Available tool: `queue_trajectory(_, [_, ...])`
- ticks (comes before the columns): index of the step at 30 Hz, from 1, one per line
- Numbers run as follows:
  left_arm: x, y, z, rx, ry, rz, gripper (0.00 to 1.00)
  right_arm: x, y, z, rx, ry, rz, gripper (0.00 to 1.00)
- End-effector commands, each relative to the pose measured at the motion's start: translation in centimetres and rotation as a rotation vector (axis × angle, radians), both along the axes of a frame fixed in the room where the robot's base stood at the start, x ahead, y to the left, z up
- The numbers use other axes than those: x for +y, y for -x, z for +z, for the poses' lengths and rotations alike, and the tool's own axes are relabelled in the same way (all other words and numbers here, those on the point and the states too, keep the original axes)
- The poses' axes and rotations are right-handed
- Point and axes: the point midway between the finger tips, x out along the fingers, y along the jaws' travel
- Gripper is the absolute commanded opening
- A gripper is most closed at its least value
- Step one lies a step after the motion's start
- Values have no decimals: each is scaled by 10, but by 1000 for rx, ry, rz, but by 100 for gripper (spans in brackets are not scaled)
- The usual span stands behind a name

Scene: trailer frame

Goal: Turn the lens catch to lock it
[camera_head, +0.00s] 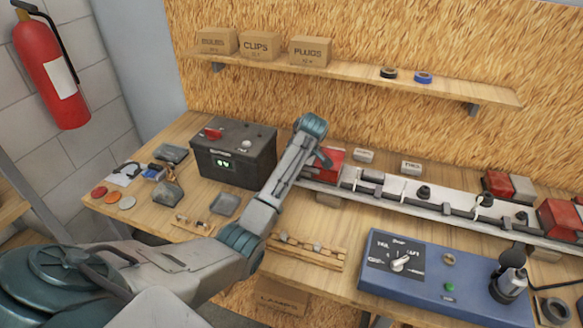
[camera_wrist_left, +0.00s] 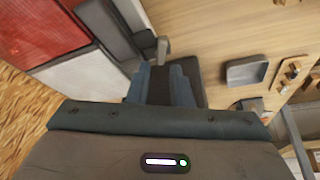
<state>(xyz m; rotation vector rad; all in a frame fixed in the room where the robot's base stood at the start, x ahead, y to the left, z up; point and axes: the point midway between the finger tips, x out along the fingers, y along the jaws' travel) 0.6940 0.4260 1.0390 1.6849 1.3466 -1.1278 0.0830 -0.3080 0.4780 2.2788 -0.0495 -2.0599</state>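The red lamp lens (camera_head: 326,164) is at the left end of the pale trailer bar (camera_head: 400,190), partly hidden by my left arm. In the left wrist view the lens (camera_wrist_left: 85,75) fills the upper left, with a pale section beside the red. A small grey lever, which looks like the lens catch (camera_wrist_left: 162,47), stands at the dark edge of the lamp. My left gripper (camera_wrist_left: 161,78) points at it, its two fingers apart with a dark surface showing between them. The catch is just beyond the fingertips; contact cannot be told. My right gripper is not in view.
A dark battery box (camera_head: 235,155) stands left of my forearm. A blue control box (camera_head: 440,280) sits at the front right. Small parts lie on the left of the bench, and a shelf (camera_head: 350,75) runs above.

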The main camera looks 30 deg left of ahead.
Motion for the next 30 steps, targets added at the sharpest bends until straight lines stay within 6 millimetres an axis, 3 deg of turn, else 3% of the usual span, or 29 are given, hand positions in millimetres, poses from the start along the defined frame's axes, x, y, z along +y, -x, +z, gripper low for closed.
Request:
queue_trajectory(7, [10,-2,-24,1,0,-1,19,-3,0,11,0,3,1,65])
queue_trajectory(17, [11,-2,-28,-1,0,-1,19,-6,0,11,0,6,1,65])
queue_trajectory(20, [11,-2,-28,-1,0,-1,0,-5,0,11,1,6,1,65])
queue_trajectory(26, [11,-3,-28,0,1,11,0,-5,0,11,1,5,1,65])
queue_trajectory(30, [11,-5,-27,-1,1,110,0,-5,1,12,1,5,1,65])
